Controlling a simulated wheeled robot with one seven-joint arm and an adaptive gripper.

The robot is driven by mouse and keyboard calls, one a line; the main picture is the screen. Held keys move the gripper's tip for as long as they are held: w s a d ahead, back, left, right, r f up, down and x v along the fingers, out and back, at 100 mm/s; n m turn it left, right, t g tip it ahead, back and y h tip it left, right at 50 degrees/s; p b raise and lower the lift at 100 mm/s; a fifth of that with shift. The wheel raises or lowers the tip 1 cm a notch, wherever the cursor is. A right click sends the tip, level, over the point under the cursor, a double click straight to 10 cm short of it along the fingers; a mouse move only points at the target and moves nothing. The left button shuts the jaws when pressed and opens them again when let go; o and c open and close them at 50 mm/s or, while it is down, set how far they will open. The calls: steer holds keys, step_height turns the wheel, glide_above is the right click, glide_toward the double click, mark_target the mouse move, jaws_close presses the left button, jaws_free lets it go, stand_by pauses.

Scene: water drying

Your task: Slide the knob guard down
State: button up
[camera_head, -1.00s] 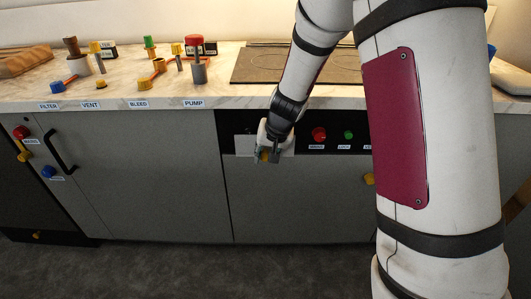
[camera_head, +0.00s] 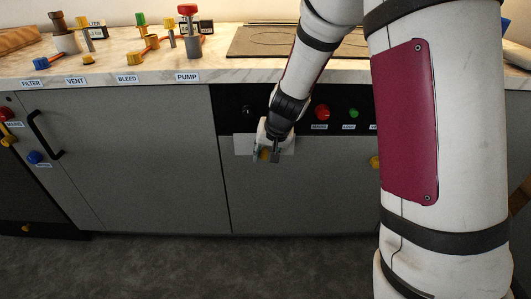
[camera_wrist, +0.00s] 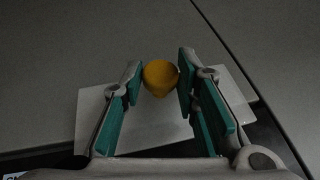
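The knob guard is a pale flat plate (camera_head: 244,146) on the cabinet front, just below the black control strip (camera_head: 300,122). It also shows in the wrist view (camera_wrist: 150,128). A round yellow grip (camera_wrist: 160,77) stands out from it. My gripper (camera_head: 266,155) is at the plate, pointing down and forward. In the wrist view my gripper (camera_wrist: 161,80) has one teal-padded finger on each side of the yellow grip, apparently touching it. A dark round knob (camera_head: 247,109) shows faintly on the strip above the plate.
A red button (camera_head: 322,112) and a green one (camera_head: 353,113) sit right of my gripper on the strip. Another yellow knob (camera_head: 375,162) is partly behind my arm. The marble counter (camera_head: 120,66) above bears several valves and levers. The floor in front looks clear.

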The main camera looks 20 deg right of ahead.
steer(key=o, duration=0.4)
steer(key=shift+f, duration=0.2)
steer(key=shift+c, duration=0.2)
steer(key=shift+r, duration=0.15)
steer(key=a+v, duration=0.1)
steer(key=v, duration=1)
steer(key=shift+s+d+r, duration=0.2)
steer(key=shift+d+r, duration=0.2)
steer(key=shift+d, duration=0.1)
